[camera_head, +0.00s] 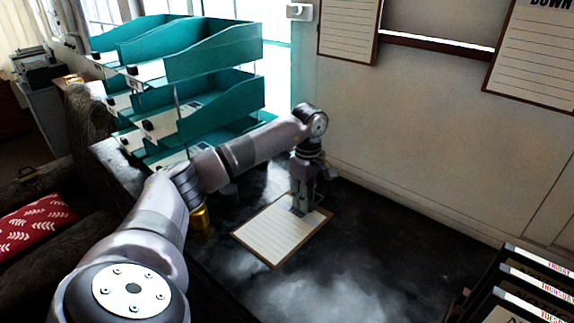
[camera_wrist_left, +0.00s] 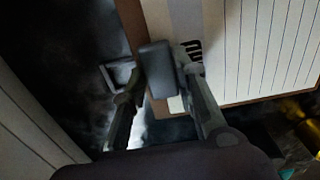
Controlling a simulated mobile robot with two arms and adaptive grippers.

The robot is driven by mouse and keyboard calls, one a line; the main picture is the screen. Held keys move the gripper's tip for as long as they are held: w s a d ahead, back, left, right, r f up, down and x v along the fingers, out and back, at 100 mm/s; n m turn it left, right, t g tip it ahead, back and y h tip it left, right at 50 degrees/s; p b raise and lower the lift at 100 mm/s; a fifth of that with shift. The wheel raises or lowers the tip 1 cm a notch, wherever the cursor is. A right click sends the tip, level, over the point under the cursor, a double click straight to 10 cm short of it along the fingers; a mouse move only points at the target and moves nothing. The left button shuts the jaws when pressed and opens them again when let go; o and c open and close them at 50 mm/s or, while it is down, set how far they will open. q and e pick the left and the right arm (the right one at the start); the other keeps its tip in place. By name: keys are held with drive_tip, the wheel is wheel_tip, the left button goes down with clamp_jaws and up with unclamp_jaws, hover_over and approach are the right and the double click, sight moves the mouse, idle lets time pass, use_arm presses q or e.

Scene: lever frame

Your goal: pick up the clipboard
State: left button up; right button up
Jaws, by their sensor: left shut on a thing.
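The clipboard (camera_head: 268,238) has a brown board with a lined white sheet and appears flat over the dark tabletop; I cannot tell whether it is raised. My left gripper (camera_head: 299,209) points down at its far edge, near the right corner. In the left wrist view the clipboard (camera_wrist_left: 255,45) fills the upper right, and the fingers of the gripper (camera_wrist_left: 160,70) reach its edge. The gripper is shut on the clipboard; the fingers hide part of that edge. My right gripper is not in view.
Stacked teal trays (camera_head: 213,50) stand on the left behind my arm. A gold object (camera_head: 201,217) stands left of the clipboard. Black file holders (camera_head: 520,290) are at the lower right. Lined sheets (camera_head: 348,28) hang on the wall behind. The dark tabletop (camera_head: 370,250) is clear right of the clipboard.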

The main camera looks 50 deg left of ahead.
use_arm(q)
drive_tip(key=shift+c, duration=1.4)
drive_tip(key=shift+r, duration=0.45)
wheel_tip(320, 180, up, 8)
drive_tip(key=shift+w+f+b, duration=0.1)
drive_tip(key=shift+f+b, duration=0.1)
drive_tip(key=shift+b, duration=1)
wheel_tip(320, 180, up, 12)
drive_tip(key=p, duration=0.3)
drive_tip(key=shift+f+p, duration=0.25)
drive_tip(key=shift+p, duration=0.1)
